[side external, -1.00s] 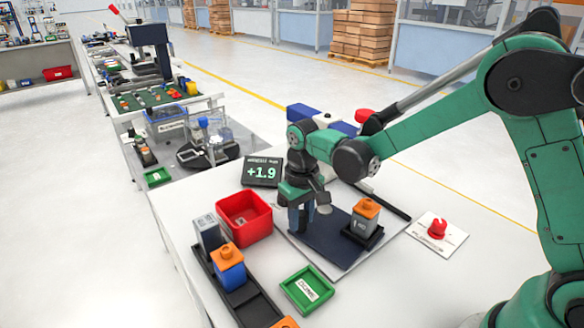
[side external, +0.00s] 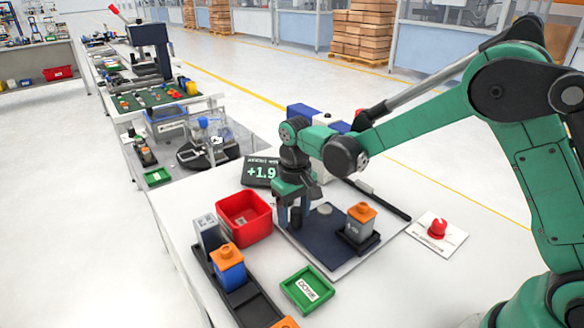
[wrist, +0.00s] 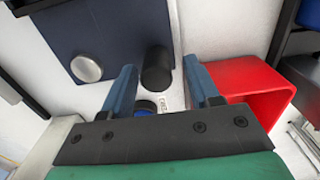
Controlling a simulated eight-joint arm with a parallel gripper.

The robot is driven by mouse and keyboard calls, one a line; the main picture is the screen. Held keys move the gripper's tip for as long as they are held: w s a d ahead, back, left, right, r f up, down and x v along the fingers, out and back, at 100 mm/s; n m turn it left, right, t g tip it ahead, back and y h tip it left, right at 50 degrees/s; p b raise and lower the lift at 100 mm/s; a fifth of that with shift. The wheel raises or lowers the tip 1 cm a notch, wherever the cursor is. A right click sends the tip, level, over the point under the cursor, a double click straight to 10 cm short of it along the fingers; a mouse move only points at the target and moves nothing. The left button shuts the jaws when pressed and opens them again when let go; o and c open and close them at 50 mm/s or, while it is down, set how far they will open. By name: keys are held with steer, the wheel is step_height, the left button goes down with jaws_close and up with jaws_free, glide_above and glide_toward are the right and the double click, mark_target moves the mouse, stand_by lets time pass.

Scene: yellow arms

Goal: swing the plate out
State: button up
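The dark navy plate (side external: 322,238) lies on a pale base on the white table; it also shows in the wrist view (wrist: 100,28). A silver disc (side external: 325,209) sits on it. A grey block with an orange top (side external: 360,220) stands in a black holder at its right side. A black upright post (wrist: 157,68) is at the plate's edge. My gripper (side external: 293,216) points down at the plate's left side. Its blue fingers (wrist: 160,85) stand apart on either side of the post, with a visible gap to each.
A red bin (side external: 244,218) stands close left of my gripper. A display reading +1.9 (side external: 261,172) is behind. A black rack (side external: 240,298) with blocks and a green tray (side external: 307,289) are in front. A red button (side external: 437,228) is at the right.

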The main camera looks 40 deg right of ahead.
mark_target(319, 237)
steer(key=shift+r, duration=3.75)
steer(key=shift+s+d+r, duration=0.1)
steer(key=shift+r, duration=0.05)
steer(key=s+d+r+t, duration=0.1)
steer(key=s+d+t, duration=0.1)
steer(key=s, duration=0.4)
steer(key=s+d+r+t, duration=0.2)
steer(key=s+t, duration=0.3)
steer(key=s, duration=0.1)
